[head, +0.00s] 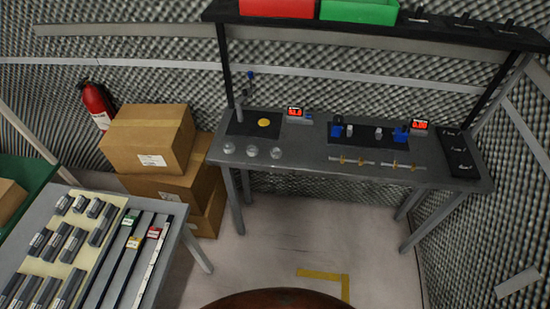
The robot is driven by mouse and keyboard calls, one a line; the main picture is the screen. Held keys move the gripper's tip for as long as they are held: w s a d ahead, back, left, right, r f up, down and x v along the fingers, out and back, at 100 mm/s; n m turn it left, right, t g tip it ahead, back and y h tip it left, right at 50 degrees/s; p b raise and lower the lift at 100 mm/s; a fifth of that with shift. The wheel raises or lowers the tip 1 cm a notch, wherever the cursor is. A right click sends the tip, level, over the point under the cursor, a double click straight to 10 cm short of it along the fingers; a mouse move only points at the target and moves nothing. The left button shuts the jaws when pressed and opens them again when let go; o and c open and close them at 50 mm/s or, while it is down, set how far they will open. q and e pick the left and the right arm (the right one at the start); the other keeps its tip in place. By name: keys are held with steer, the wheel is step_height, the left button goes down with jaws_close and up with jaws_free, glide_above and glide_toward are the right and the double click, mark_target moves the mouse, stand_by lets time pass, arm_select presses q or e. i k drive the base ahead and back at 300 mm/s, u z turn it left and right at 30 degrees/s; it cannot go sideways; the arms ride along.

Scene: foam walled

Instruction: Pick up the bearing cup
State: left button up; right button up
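A grey workbench (320,172) stands against the back wall. Three small round silvery pieces lie near its front left edge: a left one (228,147), a middle one (252,151) and a right one (277,152). A yellow disc (264,122) lies on a black mat (243,126) behind them. Which of these, if any, is the bearing cup is too small to tell. Neither of my grippers is in view.
Red displays (295,112) and blue fixtures (400,135) stand on the bench. A shelf (400,30) with red and green bins overhangs it. Cardboard boxes (150,140) stack to its left. A second table (182,225) with grey parts is front left. Floor before the bench is clear.

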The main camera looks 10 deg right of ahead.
mark_target(229, 147)
steer(key=z, duration=0.55)
steer(key=k, duration=1.3)
steer(key=z, duration=0.5)
steer(key=i, duration=1.5)
steer(key=u, duration=0.8)
steer(key=i, duration=1.05)
steer(key=u, duration=1.05)
